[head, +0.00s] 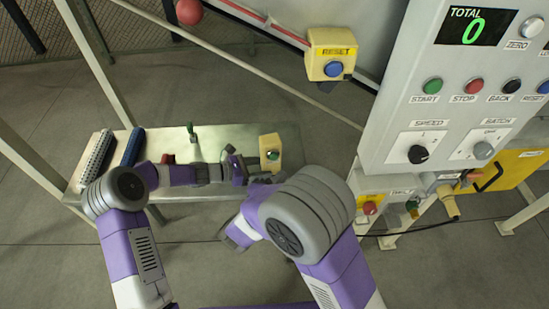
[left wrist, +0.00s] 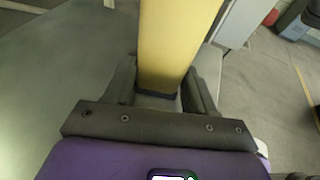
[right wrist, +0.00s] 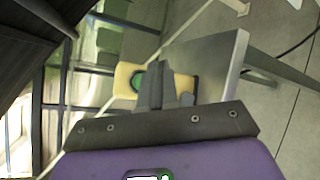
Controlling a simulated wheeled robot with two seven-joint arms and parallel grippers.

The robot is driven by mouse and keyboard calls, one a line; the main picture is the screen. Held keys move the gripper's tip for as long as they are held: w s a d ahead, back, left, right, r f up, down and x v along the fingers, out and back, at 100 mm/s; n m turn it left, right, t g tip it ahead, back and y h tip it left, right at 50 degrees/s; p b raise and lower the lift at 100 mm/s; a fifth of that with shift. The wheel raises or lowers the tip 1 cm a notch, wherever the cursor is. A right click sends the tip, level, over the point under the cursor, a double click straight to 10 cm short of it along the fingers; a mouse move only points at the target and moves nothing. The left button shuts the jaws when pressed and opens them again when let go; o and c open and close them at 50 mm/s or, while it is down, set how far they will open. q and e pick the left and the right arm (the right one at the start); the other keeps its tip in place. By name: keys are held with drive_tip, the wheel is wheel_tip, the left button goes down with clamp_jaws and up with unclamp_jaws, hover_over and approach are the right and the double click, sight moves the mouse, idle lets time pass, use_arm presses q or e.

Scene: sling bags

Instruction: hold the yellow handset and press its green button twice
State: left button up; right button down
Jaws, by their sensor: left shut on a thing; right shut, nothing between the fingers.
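The yellow handset (head: 268,142) is upright at the right end of the metal table in the head view, its green button (head: 272,155) showing. My left gripper (left wrist: 160,94) is shut on the handset's lower part; its yellow body (left wrist: 175,45) rises between the fingers in the left wrist view. The button is hidden there. My right gripper (right wrist: 157,88) is shut and empty. In the right wrist view its fingertips overlap the handset (right wrist: 122,78) beside the green button (right wrist: 138,82); I cannot tell whether they touch. The right fingertips are hard to make out in the head view.
A yellow RESET box (head: 330,55) hangs behind. A grey control panel (head: 430,120) on the right shows TOTAL 0. A red ball (head: 189,12) is at the top.

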drive_tip(key=shift+w+a, duration=0.2)
drive_tip(key=shift+w, duration=0.65)
drive_tip(key=shift+w+a, duration=0.2)
drive_tip(key=shift+w, duration=0.6)
drive_tip(key=shift+w, duration=0.15)
idle(0.7)
drive_tip(key=shift+w, duration=0.25)
drive_tip(key=shift+w+a, duration=0.2)
drive_tip(key=shift+w, duration=0.3)
idle(0.8)
drive_tip(key=shift+s, duration=0.15)
drive_tip(key=shift+s+d, duration=0.2)
drive_tip(key=shift+s, duration=0.7)
drive_tip(key=shift+s+d, duration=0.2)
drive_tip(key=shift+s, duration=0.6)
drive_tip(key=shift+s+d, duration=0.15)
drive_tip(key=shift+s, duration=0.6)
drive_tip(key=shift+s+d, duration=0.2)
drive_tip(key=shift+s, duration=0.6)
idle(0.6)
